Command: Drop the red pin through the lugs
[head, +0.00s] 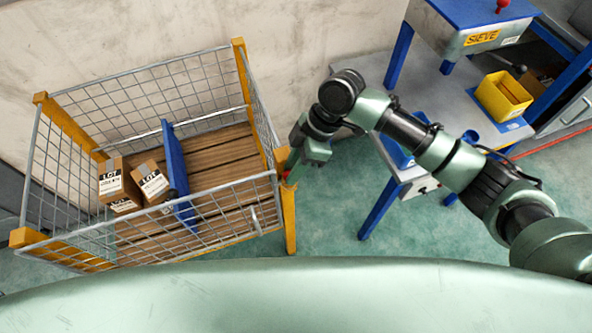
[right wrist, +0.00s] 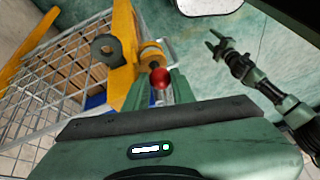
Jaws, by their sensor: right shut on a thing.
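The red pin (right wrist: 160,78) shows its round red head between the fingers of my right gripper (right wrist: 153,90) in the right wrist view. My right gripper is shut on it. In the head view the right gripper (head: 291,176) is at the right front corner post of the mesh cage, and only a speck of red shows there. Yellow lugs (right wrist: 150,52) sit just beyond the pin's head in the right wrist view. The pin's shank is hidden, so I cannot tell whether it is in the lugs. My left gripper (right wrist: 216,44) is apart from the cage, its fingers spread.
The mesh cage (head: 65,185) with yellow posts holds several cartons (head: 151,181) and a blue panel (head: 177,170). A grey bench (head: 460,108) with a yellow bin (head: 502,97) stands at right. Green floor (head: 335,215) is clear between them.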

